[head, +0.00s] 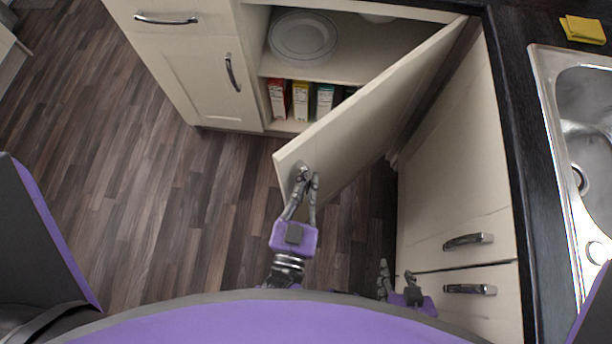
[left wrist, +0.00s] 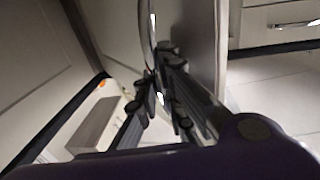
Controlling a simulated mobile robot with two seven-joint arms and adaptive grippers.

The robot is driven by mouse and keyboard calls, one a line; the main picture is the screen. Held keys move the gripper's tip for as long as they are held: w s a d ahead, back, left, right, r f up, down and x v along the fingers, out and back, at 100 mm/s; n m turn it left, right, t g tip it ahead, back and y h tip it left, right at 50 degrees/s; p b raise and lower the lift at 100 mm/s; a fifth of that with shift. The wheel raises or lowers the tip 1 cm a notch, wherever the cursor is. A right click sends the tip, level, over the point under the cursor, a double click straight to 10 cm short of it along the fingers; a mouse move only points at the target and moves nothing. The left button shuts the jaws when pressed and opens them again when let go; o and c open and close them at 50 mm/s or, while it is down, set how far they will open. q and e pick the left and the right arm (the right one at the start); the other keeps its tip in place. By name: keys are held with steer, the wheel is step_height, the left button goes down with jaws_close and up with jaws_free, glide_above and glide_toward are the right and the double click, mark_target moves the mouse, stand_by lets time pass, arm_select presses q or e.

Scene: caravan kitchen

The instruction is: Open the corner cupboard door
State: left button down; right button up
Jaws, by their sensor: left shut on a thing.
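The cream corner cupboard door (head: 370,105) stands ajar, swung out from its hinge side at the right. The cupboard's inside shows to its left. My left gripper (head: 304,178) is at the door's free edge, low in the middle of the head view. In the left wrist view the left gripper (left wrist: 162,85) is shut on the curved metal door handle (left wrist: 152,35), beside the door panel. The handle is hidden behind the fingers in the head view. My right gripper (head: 397,272) is by the right-hand cabinet, fingers apart and empty.
Inside the cupboard (head: 345,68) are a plate (head: 303,38) and several boxes (head: 300,100). Cabinets with handles (head: 468,241) stand close on the right, under the dark worktop (head: 512,120) and sink (head: 585,120). Wooden floor (head: 150,200) is clear at the left.

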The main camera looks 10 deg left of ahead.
arm_select(q)
steer(key=c, duration=2.2)
jaws_free()
